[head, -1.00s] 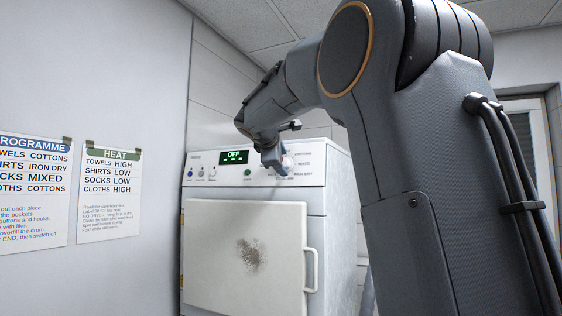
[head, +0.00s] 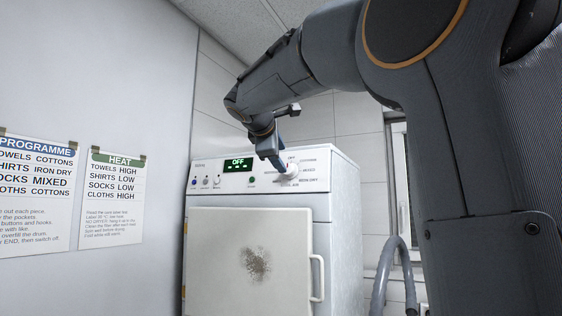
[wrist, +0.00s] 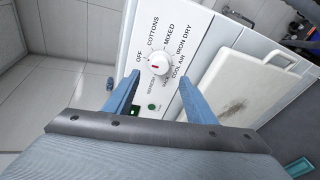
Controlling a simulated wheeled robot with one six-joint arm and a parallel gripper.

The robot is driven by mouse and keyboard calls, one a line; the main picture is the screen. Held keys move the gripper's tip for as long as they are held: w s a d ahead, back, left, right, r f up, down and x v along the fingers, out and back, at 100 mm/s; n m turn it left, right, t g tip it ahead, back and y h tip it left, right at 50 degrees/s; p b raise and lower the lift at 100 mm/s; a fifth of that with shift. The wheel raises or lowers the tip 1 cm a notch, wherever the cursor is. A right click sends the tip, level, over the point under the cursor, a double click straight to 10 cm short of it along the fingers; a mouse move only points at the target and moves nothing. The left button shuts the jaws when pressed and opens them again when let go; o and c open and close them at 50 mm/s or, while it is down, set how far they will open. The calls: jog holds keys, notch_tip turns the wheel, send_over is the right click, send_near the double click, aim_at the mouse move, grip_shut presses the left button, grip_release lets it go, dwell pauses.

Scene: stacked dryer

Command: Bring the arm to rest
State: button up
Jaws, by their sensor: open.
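My gripper (wrist: 158,82) is open, its two blue fingers spread apart with nothing between the pads. In the wrist view the dryer's white programme dial (wrist: 157,64) shows beyond the gap between the fingertips, with a red mark on its face. In the head view my gripper (head: 272,158) is in front of the control panel, beside and partly over the dial (head: 292,172). I cannot tell whether a finger touches it. The dryer's display (head: 238,164) reads OFF.
The dryer's white door (head: 252,258) is closed, with a dark speckled patch and a handle (head: 318,277) at its right. A programme sheet (head: 36,190) and a heat sheet (head: 112,197) hang on the left wall. A grey hose (head: 382,275) stands right of the dryer.

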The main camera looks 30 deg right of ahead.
jog(key=shift+f, duration=0.1)
dwell(0.3)
jog(key=s+a+f+m+g+y+b, duration=0.1)
jog(key=a+f+y, duration=0.15)
jog(key=f, duration=0.95)
jog(key=s+a+f+m+g+y, duration=0.1)
jog(key=a+f+g+y, duration=0.15)
jog(key=f, duration=1.05)
jog(key=s+a+f+m+g+y+b, duration=0.1)
jog(key=a+f, duration=0.2)
jog(key=f, duration=0.9)
jog(key=s+a+f+m+g+y+b, duration=0.1)
jog(key=s+a+f+m, duration=0.3)
jog(key=s+f, duration=0.8)
jog(key=s+a+f+m+g+y+b, duration=0.1)
jog(key=s+a+f+m+g+y, duration=0.2)
jog(key=s+f, duration=0.8)
notch_tip(320, 180, down, 7)
jog(key=shift+s+a+m+g, duration=0.4)
jog(key=shift+m+g, duration=0.1)
jog(key=shift+g, duration=0.05)
